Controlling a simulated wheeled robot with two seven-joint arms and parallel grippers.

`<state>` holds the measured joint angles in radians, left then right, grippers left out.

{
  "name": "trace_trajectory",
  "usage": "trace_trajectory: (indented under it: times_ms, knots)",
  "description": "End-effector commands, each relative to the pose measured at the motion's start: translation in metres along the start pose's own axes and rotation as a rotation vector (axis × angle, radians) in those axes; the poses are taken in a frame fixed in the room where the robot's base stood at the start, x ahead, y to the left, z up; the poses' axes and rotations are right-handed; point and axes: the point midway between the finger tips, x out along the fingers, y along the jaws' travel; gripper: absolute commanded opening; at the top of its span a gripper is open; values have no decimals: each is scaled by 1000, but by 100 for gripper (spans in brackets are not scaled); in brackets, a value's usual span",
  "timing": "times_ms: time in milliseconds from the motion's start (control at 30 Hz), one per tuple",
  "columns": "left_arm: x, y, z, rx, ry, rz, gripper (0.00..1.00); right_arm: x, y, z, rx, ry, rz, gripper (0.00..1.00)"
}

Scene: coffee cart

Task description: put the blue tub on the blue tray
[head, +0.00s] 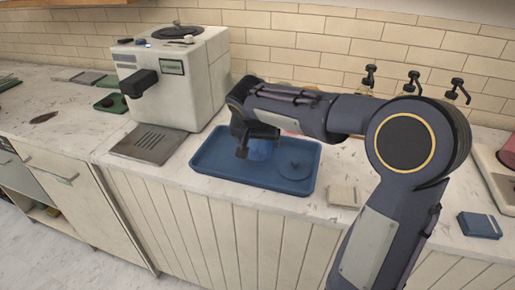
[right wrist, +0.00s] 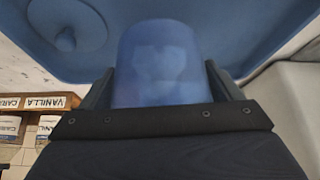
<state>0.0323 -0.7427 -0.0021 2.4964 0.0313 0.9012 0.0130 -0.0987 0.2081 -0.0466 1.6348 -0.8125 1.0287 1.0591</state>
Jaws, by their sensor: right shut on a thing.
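The blue tub (head: 262,149) is between the fingers of my right gripper (head: 252,143), over the left-middle part of the blue tray (head: 213,166). In the right wrist view the tub (right wrist: 160,55) fills the space between the two fingers of the gripper (right wrist: 160,85), which is shut on it. The tray (right wrist: 245,30) lies behind it there. I cannot tell whether the tub's base touches the tray. The gripper hides part of the tub in the head view. My left gripper is not in view.
A round blue lid with a knob (head: 294,171) lies on the tray's right part. A white coffee machine (head: 175,75) with a drip grate (head: 150,144) stands left of the tray. A beige block (head: 343,196) and a dark blue box (head: 479,225) are to the right.

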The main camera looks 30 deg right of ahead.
Motion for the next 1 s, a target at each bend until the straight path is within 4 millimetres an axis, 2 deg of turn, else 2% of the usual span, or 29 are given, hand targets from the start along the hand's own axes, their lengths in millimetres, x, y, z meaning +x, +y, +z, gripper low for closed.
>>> trace_trajectory:
  times_ms: [100,233,667,700,800,1000]
  knots:
    - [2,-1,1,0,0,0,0,19,1,6,-1,-2,4,48]
    - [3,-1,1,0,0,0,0,30,0,13,0,-1,2,48]
    - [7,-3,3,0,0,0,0,36,0,16,1,1,0,48]
    - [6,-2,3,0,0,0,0,35,0,16,1,-1,1,88]
    - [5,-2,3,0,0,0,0,35,0,16,1,-2,2,100]
    - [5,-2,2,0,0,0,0,34,0,16,0,-2,2,100]
